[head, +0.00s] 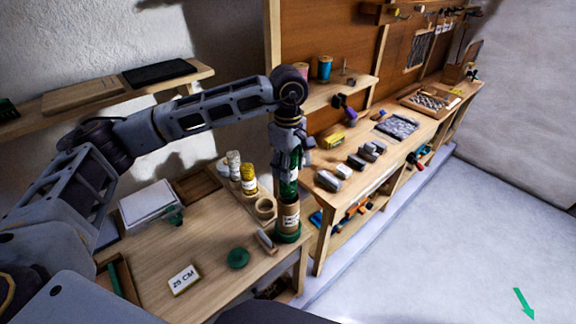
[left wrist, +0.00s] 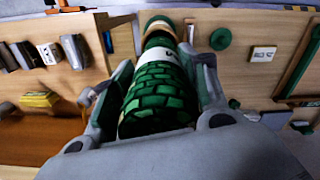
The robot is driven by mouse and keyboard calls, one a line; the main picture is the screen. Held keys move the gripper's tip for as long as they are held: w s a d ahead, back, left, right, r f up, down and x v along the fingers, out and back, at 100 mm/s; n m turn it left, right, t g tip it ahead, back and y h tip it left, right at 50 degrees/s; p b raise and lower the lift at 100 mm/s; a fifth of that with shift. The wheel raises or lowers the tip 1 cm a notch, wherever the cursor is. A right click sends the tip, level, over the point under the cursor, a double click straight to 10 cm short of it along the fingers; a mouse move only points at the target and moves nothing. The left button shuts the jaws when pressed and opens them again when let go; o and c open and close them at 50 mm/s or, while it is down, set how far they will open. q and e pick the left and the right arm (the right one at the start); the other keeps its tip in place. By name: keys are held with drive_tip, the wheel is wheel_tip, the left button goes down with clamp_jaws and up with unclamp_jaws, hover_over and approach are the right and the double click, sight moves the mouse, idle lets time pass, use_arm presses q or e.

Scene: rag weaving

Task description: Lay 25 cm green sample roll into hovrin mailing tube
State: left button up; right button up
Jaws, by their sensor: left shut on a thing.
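My left gripper (head: 290,160) points down and is shut on a green roll (head: 289,187). In the left wrist view the roll (left wrist: 158,95) has a brick-like pattern and a pale label band, between both fingers. Directly below stands a brown mailing tube (head: 290,212), upright with a green base and a pale label, near the table's front right corner. The tube (left wrist: 157,22) also shows beyond the roll's far end. The roll's lower end is at the tube's mouth; I cannot tell whether it is inside. My right gripper is not in view.
A green round cap (head: 238,258) and a "25 CM" card (head: 184,279) lie on the table (head: 215,285). Yellow (head: 248,180) and white (head: 233,165) rolls stand behind, near a tan ring (head: 265,207). A long workbench (head: 350,185) with tools runs to the right.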

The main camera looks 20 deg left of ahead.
use_arm(q)
drive_tip(key=shift+f+b, duration=0.7)
drive_tip(key=shift+f, duration=0.05)
idle(0.3)
drive_tip(key=shift+f+b, duration=0.95)
drive_tip(key=shift+f, duration=0.15)
drive_tip(key=shift+f+b, duration=0.6)
drive_tip(key=shift+f, duration=0.1)
idle(0.4)
idle(0.4)
